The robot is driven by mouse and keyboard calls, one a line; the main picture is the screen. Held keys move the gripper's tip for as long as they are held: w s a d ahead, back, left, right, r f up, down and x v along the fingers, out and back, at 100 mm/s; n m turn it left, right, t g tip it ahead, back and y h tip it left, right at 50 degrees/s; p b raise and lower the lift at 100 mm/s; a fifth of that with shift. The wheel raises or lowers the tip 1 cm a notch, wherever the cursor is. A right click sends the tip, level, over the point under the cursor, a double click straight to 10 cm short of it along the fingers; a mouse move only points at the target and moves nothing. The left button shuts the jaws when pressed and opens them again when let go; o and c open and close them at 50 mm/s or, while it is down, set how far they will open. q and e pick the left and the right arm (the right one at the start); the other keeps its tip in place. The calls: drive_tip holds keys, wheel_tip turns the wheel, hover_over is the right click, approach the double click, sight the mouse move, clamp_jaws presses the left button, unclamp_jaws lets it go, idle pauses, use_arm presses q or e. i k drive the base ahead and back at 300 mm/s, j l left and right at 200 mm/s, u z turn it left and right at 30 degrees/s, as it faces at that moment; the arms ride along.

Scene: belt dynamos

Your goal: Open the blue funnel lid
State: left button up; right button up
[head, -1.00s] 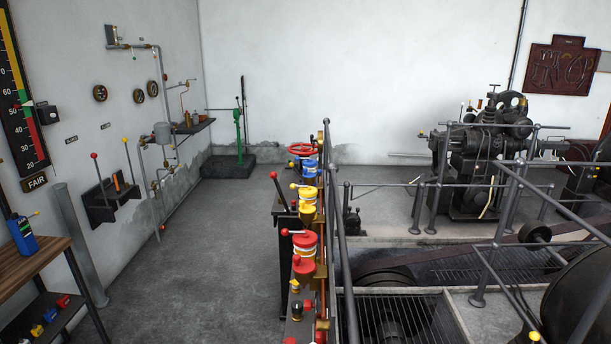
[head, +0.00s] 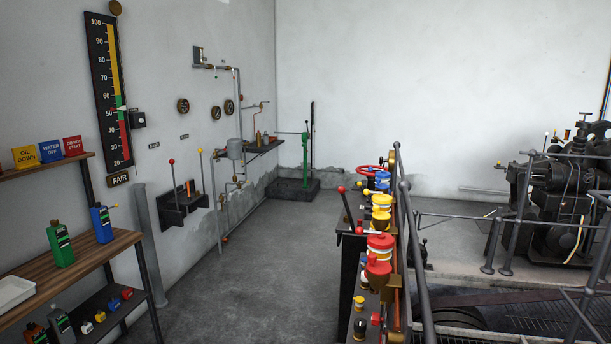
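A row of coloured funnels stands along the narrow bench beside the railing, right of centre in the head view. The blue funnel (head: 382,179) is the farthest of them, small and partly hidden behind the yellow funnel (head: 381,206). I cannot tell clearly how its lid sits. The red funnel (head: 380,246) is nearest. Neither of my grippers is in view.
Metal railings (head: 419,257) run along the right of the bench, with machinery (head: 556,190) behind. A wooden shelf (head: 85,262) holds green (head: 60,246) and blue (head: 102,224) containers at left. The grey floor (head: 255,285) between is clear.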

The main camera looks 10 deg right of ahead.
sight(379, 185)
drive_tip(key=j+u, duration=0.25)
drive_tip(key=j, duration=0.2)
drive_tip(key=i+j+u, duration=0.2)
drive_tip(key=j, duration=0.2)
drive_tip(key=j+u, duration=0.25)
drive_tip(key=j, duration=0.15)
drive_tip(key=i+j+z, duration=0.15)
drive_tip(key=i+z, duration=0.15)
drive_tip(key=i, duration=0.3)
drive_tip(key=i+j+z, duration=0.3)
drive_tip(key=i, duration=0.25)
drive_tip(key=i+j+z, duration=0.3)
drive_tip(key=i+z, duration=0.35)
drive_tip(key=z, duration=0.15)
drive_tip(key=i+j+z, duration=0.2)
drive_tip(key=i+z, duration=0.25)
drive_tip(key=i+j+z, duration=0.2)
drive_tip(key=z, duration=0.3)
drive_tip(key=i+j+z, duration=0.25)
drive_tip(key=j+z, duration=0.2)
